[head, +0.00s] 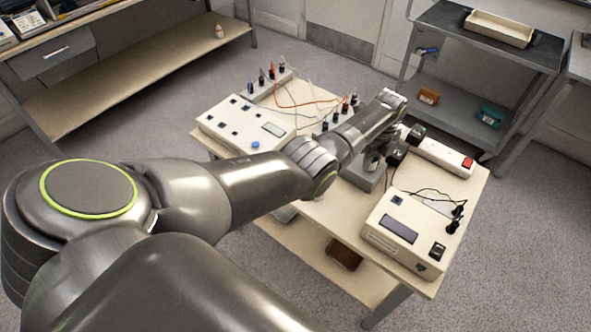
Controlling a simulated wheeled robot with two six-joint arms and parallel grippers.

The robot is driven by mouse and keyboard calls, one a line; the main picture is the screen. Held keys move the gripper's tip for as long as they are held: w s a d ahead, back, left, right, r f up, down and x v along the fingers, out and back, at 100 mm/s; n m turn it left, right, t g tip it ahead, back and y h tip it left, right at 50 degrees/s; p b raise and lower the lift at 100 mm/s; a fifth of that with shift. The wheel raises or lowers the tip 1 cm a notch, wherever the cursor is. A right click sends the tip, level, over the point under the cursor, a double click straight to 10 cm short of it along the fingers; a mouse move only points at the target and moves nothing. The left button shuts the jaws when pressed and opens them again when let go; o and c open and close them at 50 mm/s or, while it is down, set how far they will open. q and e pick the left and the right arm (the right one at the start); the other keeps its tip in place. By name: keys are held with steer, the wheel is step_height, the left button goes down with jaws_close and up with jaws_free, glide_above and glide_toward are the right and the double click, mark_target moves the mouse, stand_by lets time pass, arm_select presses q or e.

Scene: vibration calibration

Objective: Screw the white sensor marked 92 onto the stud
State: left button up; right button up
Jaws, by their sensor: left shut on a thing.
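My left arm reaches from the lower left over the cream table (462,200). My left gripper (384,143) is at its far end, pointing down above a grey metal block (362,178) and mostly hidden by my own wrist. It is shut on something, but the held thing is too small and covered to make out. The white sensor marked 92 and the stud cannot be told apart here. My right gripper is not in view.
A cream control box (240,128) stands left on the table, and a cream display box (412,232) stands front right. A power strip (440,157) with black plugs lies at the right. Orange and white cables (300,103) run behind my arm. A grey cart (480,45) stands behind.

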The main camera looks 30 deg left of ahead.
arm_select(q)
steer(key=shift+s+f, duration=0.25)
steer(key=shift+f, duration=0.05)
steer(key=m, duration=0.4)
steer(key=shift+p, duration=0.4)
steer(key=shift+m, duration=0.8)
steer(key=shift+m+p, duration=0.3)
steer(key=shift+m, duration=0.9)
steer(key=m, duration=0.4)
steer(key=shift+w+a+r, duration=0.1)
steer(key=o, duration=1)
steer(key=shift+w, duration=0.1)
